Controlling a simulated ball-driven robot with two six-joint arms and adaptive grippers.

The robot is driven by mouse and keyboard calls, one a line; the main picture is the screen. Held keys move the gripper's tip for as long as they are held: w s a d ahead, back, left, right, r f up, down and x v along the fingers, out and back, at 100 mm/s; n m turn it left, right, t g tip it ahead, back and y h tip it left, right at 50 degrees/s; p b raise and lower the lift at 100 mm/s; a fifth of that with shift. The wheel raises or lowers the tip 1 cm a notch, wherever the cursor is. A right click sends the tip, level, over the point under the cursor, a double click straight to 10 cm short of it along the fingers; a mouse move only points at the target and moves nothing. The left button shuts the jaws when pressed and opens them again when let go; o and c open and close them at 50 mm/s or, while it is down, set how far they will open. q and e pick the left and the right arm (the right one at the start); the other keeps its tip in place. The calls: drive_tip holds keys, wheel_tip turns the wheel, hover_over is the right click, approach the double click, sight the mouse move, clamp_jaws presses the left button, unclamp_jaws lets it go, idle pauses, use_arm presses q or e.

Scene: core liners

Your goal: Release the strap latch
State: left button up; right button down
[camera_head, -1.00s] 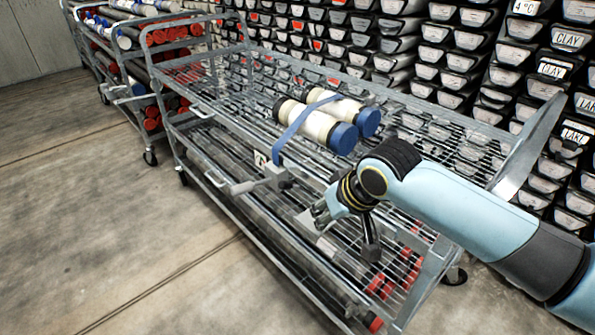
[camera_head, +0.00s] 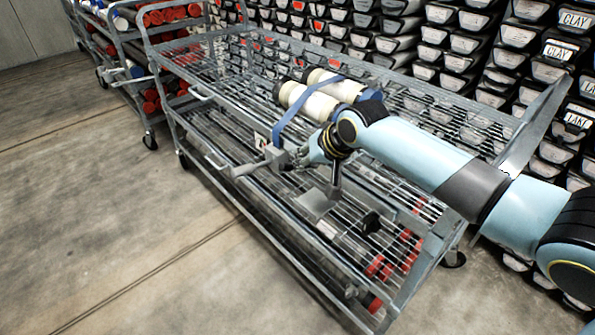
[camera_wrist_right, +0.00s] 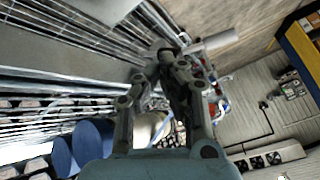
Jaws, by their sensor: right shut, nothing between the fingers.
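Two white core liners (camera_head: 309,101) with blue end caps lie side by side on the cart's top rack. A blue strap (camera_head: 290,122) crosses over them and runs down to the grey strap latch (camera_head: 277,157) on the cart's near rail. The latch's handle (camera_head: 247,169) points left. My right gripper (camera_head: 303,159) is shut and empty, close to the right side of the latch; I cannot tell whether they touch. In the right wrist view the closed fingertips (camera_wrist_right: 168,60) are beside the latch's pale handle (camera_wrist_right: 215,42). The arm partly hides the blue caps. My left gripper is not in view.
The wire cart (camera_head: 226,178) has a lower shelf with red-capped tubes (camera_head: 378,267). Another loaded cart (camera_head: 134,72) stands at the left. Stacked labelled core trays (camera_head: 455,60) line the back. The concrete floor in front is clear.

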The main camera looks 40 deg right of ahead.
sight(290, 168)
drive_tip(key=b+x, duration=0.1)
drive_tip(key=x, duration=0.4)
drive_tip(key=shift+f, duration=0.1)
idle(0.3)
